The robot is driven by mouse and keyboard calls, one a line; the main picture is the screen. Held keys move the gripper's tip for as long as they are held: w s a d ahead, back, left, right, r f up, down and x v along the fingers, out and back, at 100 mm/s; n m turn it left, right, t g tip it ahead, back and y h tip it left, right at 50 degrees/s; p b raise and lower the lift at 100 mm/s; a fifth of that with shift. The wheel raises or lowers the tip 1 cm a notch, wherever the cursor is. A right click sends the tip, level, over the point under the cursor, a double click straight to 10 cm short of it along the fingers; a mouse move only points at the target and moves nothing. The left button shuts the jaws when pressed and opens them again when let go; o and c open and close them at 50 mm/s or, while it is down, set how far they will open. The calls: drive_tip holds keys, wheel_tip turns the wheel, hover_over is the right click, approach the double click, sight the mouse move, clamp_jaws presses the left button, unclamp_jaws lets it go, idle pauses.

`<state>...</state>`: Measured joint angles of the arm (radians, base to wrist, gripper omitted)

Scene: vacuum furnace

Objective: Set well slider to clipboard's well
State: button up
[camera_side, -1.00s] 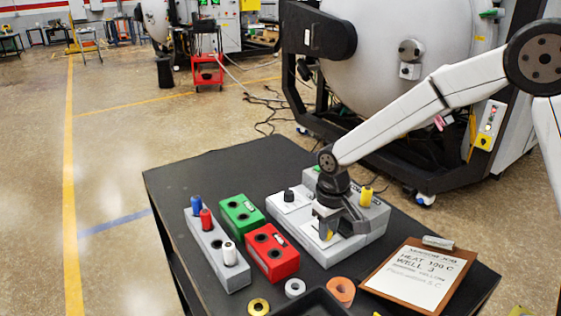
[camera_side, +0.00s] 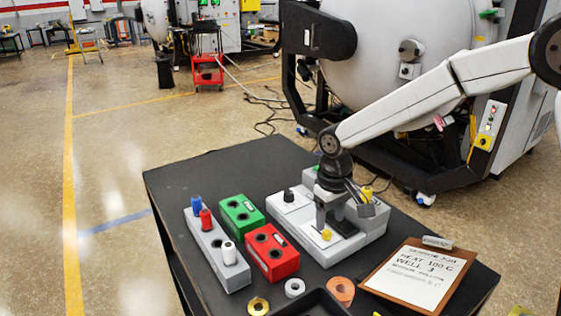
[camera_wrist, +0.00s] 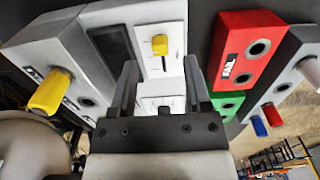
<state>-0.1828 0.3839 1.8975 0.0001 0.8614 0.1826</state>
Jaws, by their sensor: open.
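The well slider is a yellow knob (camera_side: 326,235) in a slot on a white panel of the grey instrument block (camera_side: 322,256). In the wrist view the yellow knob (camera_wrist: 160,44) sits at one end of a dark slot with small tick marks. My gripper (camera_side: 338,212) hangs just above and behind the knob in the side view. Its two fingers (camera_wrist: 161,80) are apart with nothing between them.
A yellow peg (camera_wrist: 50,92) stands in the block's far side. A red block (camera_side: 272,252), green block (camera_side: 240,215) and grey rack with pegs (camera_side: 218,250) stand left. Rings and a dark tray (camera_side: 308,304) lie in front.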

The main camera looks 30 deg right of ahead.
sight(329, 232)
drive_tip(key=shift+r, duration=2)
drive_tip(key=shift+s, duration=0.1)
drive_tip(key=s+d+f+t, duration=0.1)
drive_tip(key=s+d+f, duration=0.1)
drive_tip(key=s, duration=0.2)
drive_tip(key=s+d+f, duration=0.2)
drive_tip(key=s+d, duration=0.1)
drive_tip(key=s, duration=0.2)
drive_tip(key=s+d+f+t, duration=0.1)
drive_tip(key=s+d+f, duration=0.1)
drive_tip(key=s+f, duration=0.1)
drive_tip(key=shift+s+d+t, duration=0.3)
drive_tip(key=shift+s+d, duration=0.05)
drive_tip(key=shift+s, duration=0.35)
